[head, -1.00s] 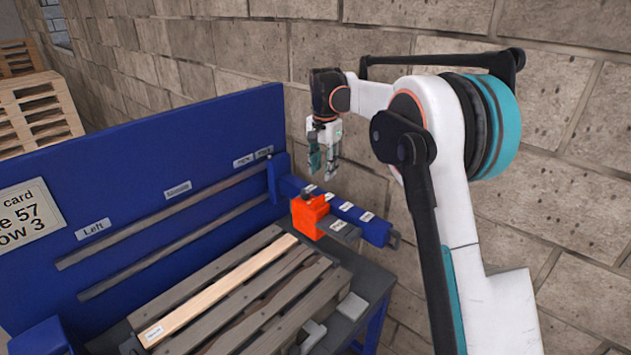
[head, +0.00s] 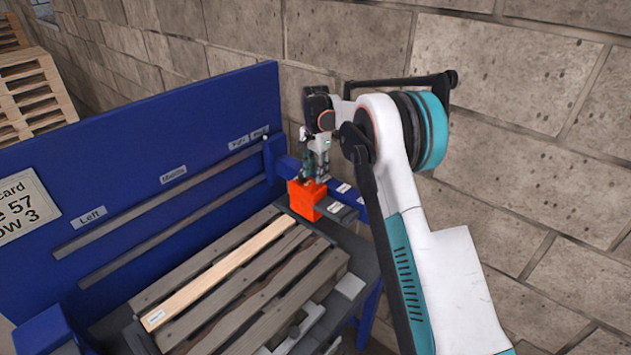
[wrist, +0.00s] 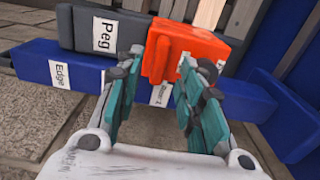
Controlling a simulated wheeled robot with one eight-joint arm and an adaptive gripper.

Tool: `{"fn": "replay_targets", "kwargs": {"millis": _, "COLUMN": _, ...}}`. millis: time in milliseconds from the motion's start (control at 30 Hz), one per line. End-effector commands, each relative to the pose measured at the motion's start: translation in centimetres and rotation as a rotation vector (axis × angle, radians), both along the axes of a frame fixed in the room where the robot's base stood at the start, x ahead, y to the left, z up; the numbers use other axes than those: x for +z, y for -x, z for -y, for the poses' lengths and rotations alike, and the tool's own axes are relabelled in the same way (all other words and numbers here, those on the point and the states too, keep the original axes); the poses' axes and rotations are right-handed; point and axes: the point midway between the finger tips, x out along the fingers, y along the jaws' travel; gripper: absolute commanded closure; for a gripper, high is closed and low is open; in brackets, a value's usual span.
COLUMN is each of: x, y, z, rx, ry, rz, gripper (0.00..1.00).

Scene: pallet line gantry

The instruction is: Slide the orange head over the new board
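The orange head (head: 305,199) sits on a blue rail at the far right end of the pallet, with a dark grey arm marked Peg (wrist: 100,32) beside it. My gripper (head: 316,178) points down just above the orange head. In the wrist view my gripper (wrist: 170,65) has its teal fingers apart; the orange head (wrist: 184,50) lies beyond and partly behind the fingertips. Contact cannot be made out. The new board (head: 222,272) is the pale plank among grey ones; its far end is close to the orange head.
The blue rail (wrist: 55,70) carries labels, including Edge. A blue back panel (head: 150,140) with grey slots labelled Left and Middle stands behind the pallet (head: 262,305). A block wall (head: 540,130) is close at the right. Stacked pallets (head: 38,95) stand at far left.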

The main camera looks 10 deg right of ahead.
Motion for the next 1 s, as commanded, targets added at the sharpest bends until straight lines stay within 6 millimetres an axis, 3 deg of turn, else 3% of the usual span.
{"fn": "replay_targets", "kwargs": {"millis": 100, "x": -2.0, "y": 0.0, "z": 0.0, "rx": 0.000, "ry": 0.000, "rz": 0.000, "gripper": 0.65}}
{"fn": "replay_targets", "kwargs": {"millis": 300, "x": -3.7, "y": 0.0, "z": 0.0, "rx": 0.000, "ry": 0.000, "rz": 0.000, "gripper": 0.65}}
{"fn": "replay_targets", "kwargs": {"millis": 667, "x": -4.2, "y": 0.0, "z": 0.0, "rx": 0.000, "ry": 0.000, "rz": 0.000, "gripper": 0.65}}
{"fn": "replay_targets", "kwargs": {"millis": 800, "x": -4.1, "y": 0.0, "z": 0.0, "rx": 0.000, "ry": 0.000, "rz": 0.000, "gripper": 0.97}}
{"fn": "replay_targets", "kwargs": {"millis": 1000, "x": -4.1, "y": 0.0, "z": 0.0, "rx": 0.000, "ry": 0.000, "rz": 0.000, "gripper": 1.00}}
